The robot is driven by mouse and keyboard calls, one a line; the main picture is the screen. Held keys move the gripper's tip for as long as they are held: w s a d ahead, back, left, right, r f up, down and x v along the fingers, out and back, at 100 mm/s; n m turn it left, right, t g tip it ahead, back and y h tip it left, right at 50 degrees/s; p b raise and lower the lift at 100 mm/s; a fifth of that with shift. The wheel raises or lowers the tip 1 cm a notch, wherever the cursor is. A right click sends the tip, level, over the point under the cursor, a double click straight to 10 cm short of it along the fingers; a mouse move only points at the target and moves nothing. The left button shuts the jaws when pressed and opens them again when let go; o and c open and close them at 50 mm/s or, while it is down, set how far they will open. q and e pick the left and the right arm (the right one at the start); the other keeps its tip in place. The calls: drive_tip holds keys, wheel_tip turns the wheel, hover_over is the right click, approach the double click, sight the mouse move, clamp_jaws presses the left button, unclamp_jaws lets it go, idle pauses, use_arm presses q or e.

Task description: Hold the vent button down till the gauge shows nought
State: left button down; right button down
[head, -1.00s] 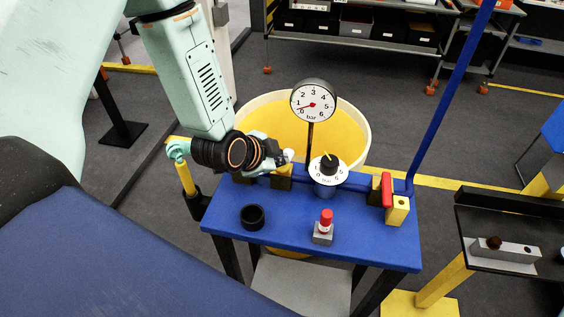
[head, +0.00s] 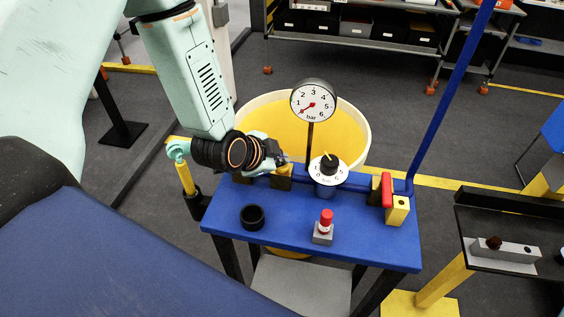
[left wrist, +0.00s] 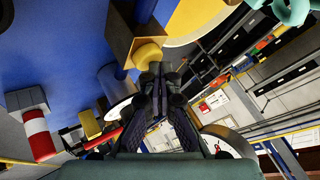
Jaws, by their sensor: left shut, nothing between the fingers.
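The round gauge (head: 313,100) stands on a post behind the blue bench (head: 290,225). Its red needle points low left, close to the 0 mark. A yellow box (head: 282,171) sits at the bench's back edge, under my left gripper (head: 284,160). In the left wrist view a round yellow button (left wrist: 149,54) sticks out of this box. The shut, empty fingertips (left wrist: 156,70) are right at the button and seem to touch it; their overlap hides the exact contact. My right gripper is in neither view.
A white dial with a black knob (head: 328,168) stands right of my left gripper. A red handle (head: 387,190), a red-capped piece (head: 326,221) and a black ring (head: 252,217) are on the bench. A yellow-filled tub (head: 357,130) is behind.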

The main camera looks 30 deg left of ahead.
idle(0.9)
use_arm(q)
drive_tip(key=shift+r+p, duration=0.9)
drive_tip(key=shift+p, duration=0.05)
drive_tip(key=shift+r+p, duration=0.7)
drive_tip(key=shift+p, duration=0.05)
wheel_tip(320, 180, up, 4)
drive_tip(key=p, duration=0.3)
drive_tip(key=shift+f+p, duration=0.1)
drive_tip(key=shift+p, duration=0.2)
drive_tip(key=shift+f, duration=0.15)
